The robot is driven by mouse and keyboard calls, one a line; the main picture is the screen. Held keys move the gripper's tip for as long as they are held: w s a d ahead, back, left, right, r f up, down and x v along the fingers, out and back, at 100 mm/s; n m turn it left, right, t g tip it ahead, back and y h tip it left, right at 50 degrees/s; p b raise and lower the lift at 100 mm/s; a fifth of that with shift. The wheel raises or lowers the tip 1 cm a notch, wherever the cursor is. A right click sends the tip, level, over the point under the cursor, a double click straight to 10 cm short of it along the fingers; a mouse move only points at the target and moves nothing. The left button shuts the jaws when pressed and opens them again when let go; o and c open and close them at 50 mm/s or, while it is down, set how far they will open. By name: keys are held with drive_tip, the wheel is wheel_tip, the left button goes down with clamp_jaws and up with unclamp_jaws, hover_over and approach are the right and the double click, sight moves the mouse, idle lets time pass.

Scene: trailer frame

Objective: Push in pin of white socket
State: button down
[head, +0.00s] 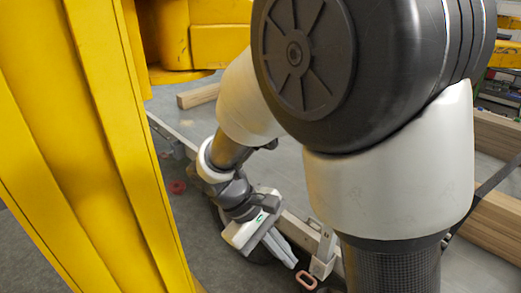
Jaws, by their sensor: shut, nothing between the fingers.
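A white socket (322,264) stands on the edge of the trailer frame, low in the middle of the head view, partly cut off by my arm. A salmon-coloured ring handle (306,281) lies just below and left of it, perhaps the pin's pull; the pin's shaft cannot be made out. My gripper (290,261) is shut and empty. Its pale fingers point down and right, close to the left of the socket and above the ring. Whether they touch either one cannot be told.
A yellow steel post (85,150) fills the left side. A pale rail (185,143) runs along the trailer bed's edge, with a red ring (178,187) beside it. Timber beams (497,222) lie at the right, and a shorter beam (198,95) lies behind my arm.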

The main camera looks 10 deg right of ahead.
sight(304, 285)
drive_tip(key=a+f+n+t+h+b, duration=0.1)
drive_tip(key=f+n+t+h+b, duration=0.3)
drive_tip(key=f+n, duration=0.5)
drive_tip(key=a+f+n+t+h+b, duration=0.2)
drive_tip(key=f+n+t+h+b, duration=0.3)
drive_tip(key=f, duration=2.4)
drive_tip(key=n+t+b, duration=0.3)
drive_tip(key=n+t, duration=0.1)
drive_tip(key=t, duration=0.1)
drive_tip(key=shift+a+t, duration=0.25)
drive_tip(key=shift+t, duration=0.15)
drive_tip(key=shift+w, duration=0.1)
drive_tip(key=b+x, duration=0.1)
drive_tip(key=x, duration=1.3)
drive_tip(key=shift+f+x, duration=0.15)
drive_tip(key=shift+x, duration=0.75)
drive_tip(key=shift+f+x, duration=0.15)
drive_tip(key=shift+x, duration=0.75)
drive_tip(key=shift+d, duration=0.15)
